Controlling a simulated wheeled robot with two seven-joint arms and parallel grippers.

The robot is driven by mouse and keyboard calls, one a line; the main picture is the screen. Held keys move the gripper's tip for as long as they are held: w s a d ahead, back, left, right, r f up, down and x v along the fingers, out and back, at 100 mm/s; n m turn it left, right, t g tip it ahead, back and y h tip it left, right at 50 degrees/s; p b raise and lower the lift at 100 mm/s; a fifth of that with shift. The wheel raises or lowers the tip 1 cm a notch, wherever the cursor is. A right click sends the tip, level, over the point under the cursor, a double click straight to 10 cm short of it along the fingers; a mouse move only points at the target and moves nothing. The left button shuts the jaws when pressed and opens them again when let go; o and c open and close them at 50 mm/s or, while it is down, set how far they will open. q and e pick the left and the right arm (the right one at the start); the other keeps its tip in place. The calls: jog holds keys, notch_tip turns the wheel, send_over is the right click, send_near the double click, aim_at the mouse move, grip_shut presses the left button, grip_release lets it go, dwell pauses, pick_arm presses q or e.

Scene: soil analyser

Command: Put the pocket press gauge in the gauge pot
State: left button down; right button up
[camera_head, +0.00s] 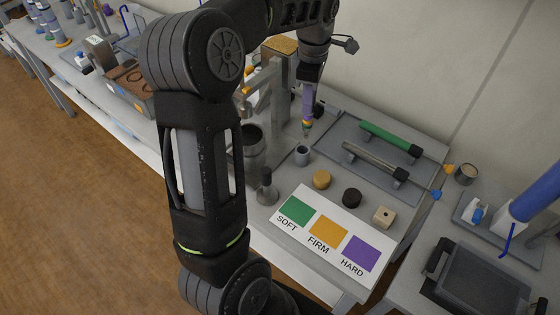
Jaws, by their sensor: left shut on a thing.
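My left gripper (309,82) points down above the table and is shut on the upper end of a slim purple tool with coloured bands near its tip, which looks like the pocket press gauge (308,106). The gauge hangs nearly upright. Its tip is just above and slightly right of a small grey cup, which looks like the gauge pot (302,156). The tip appears apart from the pot, though the exact height is hard to tell. My right gripper is not in view.
A SOFT/FIRM/HARD colour card (296,231), a tan disc (321,179), a black disc (351,198) and a beige block (384,217) lie in front. A metal cylinder (254,150) stands left.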

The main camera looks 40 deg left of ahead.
aim_at(305, 128)
pick_arm(q)
jog(key=shift+s+a+r, duration=0.15)
jog(key=shift+s+a, duration=0.05)
jog(key=shift+s, duration=0.15)
jog(key=shift+d+f+p, duration=0.1)
jog(key=shift+f+p, duration=0.3)
jog(key=shift+f, duration=2.75)
jog(key=shift+f+p, duration=0.3)
jog(key=shift+f, duration=1.55)
